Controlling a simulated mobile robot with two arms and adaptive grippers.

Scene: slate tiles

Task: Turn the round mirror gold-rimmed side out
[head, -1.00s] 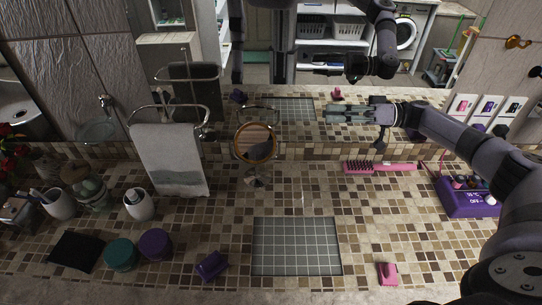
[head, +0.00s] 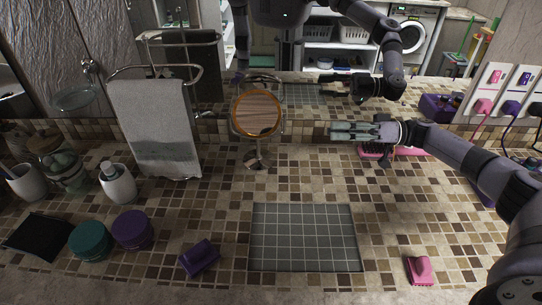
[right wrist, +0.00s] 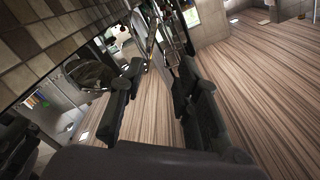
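The round mirror (head: 256,112) stands upright on its small metal stand (head: 257,157) at the back of the counter, in the head view. A gold rim circles the face turned toward me, and that face shows a wood-like reflection. My right gripper (head: 352,131) is to the right of the mirror, apart from it, with its fingers pointing left toward it. In the right wrist view its two fingers (right wrist: 158,100) are spread with nothing between them. My left gripper is not in view.
A towel (head: 155,130) hangs on a rack left of the mirror. A pink brush (head: 410,151) lies by my right gripper. Jars (head: 132,230), a purple clip (head: 200,257), a pink clip (head: 419,270) and a grid mat (head: 305,210) lie nearer. The wall mirror reflects me.

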